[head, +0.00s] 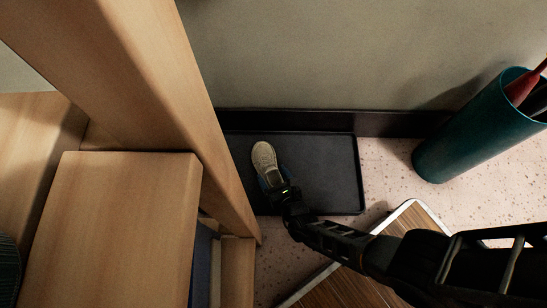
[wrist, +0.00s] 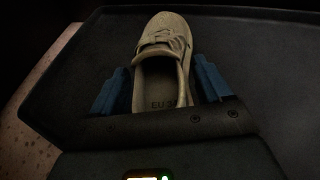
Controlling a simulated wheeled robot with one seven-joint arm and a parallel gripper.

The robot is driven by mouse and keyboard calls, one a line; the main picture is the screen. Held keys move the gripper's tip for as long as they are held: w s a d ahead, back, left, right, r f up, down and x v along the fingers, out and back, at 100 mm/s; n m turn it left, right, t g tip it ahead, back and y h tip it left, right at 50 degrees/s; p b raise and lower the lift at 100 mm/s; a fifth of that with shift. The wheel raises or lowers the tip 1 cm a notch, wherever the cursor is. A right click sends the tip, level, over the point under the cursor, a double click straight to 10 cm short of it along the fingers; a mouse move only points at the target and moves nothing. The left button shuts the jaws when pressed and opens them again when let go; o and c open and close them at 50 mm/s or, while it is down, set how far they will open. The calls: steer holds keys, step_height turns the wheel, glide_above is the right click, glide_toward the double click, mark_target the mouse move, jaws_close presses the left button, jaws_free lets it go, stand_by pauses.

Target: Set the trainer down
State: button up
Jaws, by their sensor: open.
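The trainer (head: 265,158) is a beige laced shoe. It sits on a dark tray (head: 325,165) on the floor, with its toe toward the wall. In the wrist view the trainer (wrist: 163,50) lies upright with its opening and heel toward me. My gripper (head: 273,180) is at the heel end. In the wrist view my gripper (wrist: 160,88) has its blue fingers spread on either side of the heel, open. Whether a finger touches the shoe I cannot tell. The sole is hidden from view.
A wooden shelf unit (head: 120,220) with an upright post stands at the left, close to the tray. A teal bin (head: 455,135) holding umbrella-like items stands at the right. A wood-topped piece with a pale edge (head: 350,285) lies below my arm. The tray's right side is bare.

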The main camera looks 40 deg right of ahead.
steer(key=shift+r, duration=0.1)
steer(key=p+v, duration=0.5)
steer(key=v, duration=0.5)
steer(key=shift+s+a+r, duration=0.1)
steer(key=shift+s+r, duration=0.1)
steer(key=shift+s, duration=0.1)
steer(key=shift+s+a+r, duration=0.1)
steer(key=shift+s+r, duration=0.05)
steer(key=shift+s, duration=0.5)
